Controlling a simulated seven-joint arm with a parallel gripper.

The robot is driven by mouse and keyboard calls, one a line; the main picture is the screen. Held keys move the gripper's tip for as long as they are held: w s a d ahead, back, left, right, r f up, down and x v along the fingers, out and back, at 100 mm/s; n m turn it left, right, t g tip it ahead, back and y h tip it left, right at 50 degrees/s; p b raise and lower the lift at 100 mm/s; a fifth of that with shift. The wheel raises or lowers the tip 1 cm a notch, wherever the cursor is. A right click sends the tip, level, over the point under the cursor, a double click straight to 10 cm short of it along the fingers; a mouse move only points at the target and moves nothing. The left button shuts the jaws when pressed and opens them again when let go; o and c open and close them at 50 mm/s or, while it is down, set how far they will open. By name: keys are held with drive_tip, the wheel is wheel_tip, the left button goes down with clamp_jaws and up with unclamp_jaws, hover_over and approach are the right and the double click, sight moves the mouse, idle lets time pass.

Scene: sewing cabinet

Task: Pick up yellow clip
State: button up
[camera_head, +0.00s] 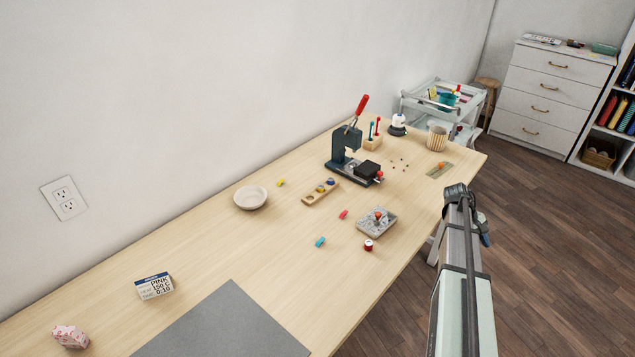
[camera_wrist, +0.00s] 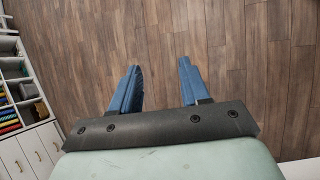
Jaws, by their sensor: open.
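The yellow clip (camera_head: 281,183) is a small piece lying on the wooden table (camera_head: 200,262), just right of a pale round dish (camera_head: 251,197). My gripper (camera_head: 487,236) is off the table's right edge, far to the right of the clip; in the head view my arm hides much of it. In the wrist view my gripper (camera_wrist: 158,88) has two blue fingers spread apart with nothing between them, over the wooden floor. The clip does not show in the wrist view.
A red clip (camera_head: 343,214) and a blue clip (camera_head: 320,241) lie nearer the front. A wooden block with holes (camera_head: 320,192) and a dark press with a red lever (camera_head: 346,147) stand right of the yellow clip.

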drive_tip(key=w+a+r+n, duration=0.1)
drive_tip(key=w+a+r, duration=0.2)
drive_tip(key=w+r, duration=0.1)
drive_tip(key=w+a+r+n+t+h, duration=0.1)
drive_tip(key=w+a+r+n, duration=0.1)
drive_tip(key=w+a+r, duration=0.2)
drive_tip(key=w+a+r+n+h, duration=0.1)
drive_tip(key=w+a+r+n, duration=0.1)
drive_tip(key=w+a+r, duration=0.1)
drive_tip(key=shift+w+a+r, duration=0.2)
drive_tip(key=shift+w+r, duration=0.05)
drive_tip(key=shift+w, duration=0.25)
drive_tip(key=shift+w+a+r, duration=0.2)
drive_tip(key=shift+w+r, duration=0.05)
drive_tip(key=shift+w, duration=0.25)
drive_tip(key=w+a+n+t+y, duration=0.1)
drive_tip(key=w+a+n, duration=0.3)
drive_tip(key=w+a, duration=0.35)
wheel_tip(320, 180, up, 7)
drive_tip(key=n+t+y, duration=0.2)
drive_tip(key=n+y, duration=0.5)
drive_tip(key=n, duration=0.8)
hover_over(281, 183)
drive_tip(key=w, duration=0.2)
drive_tip(key=f, duration=0.8)
drive_tip(key=d+f, duration=0.1)
drive_tip(key=f, duration=0.4)
drive_tip(key=shift+c, duration=0.2)
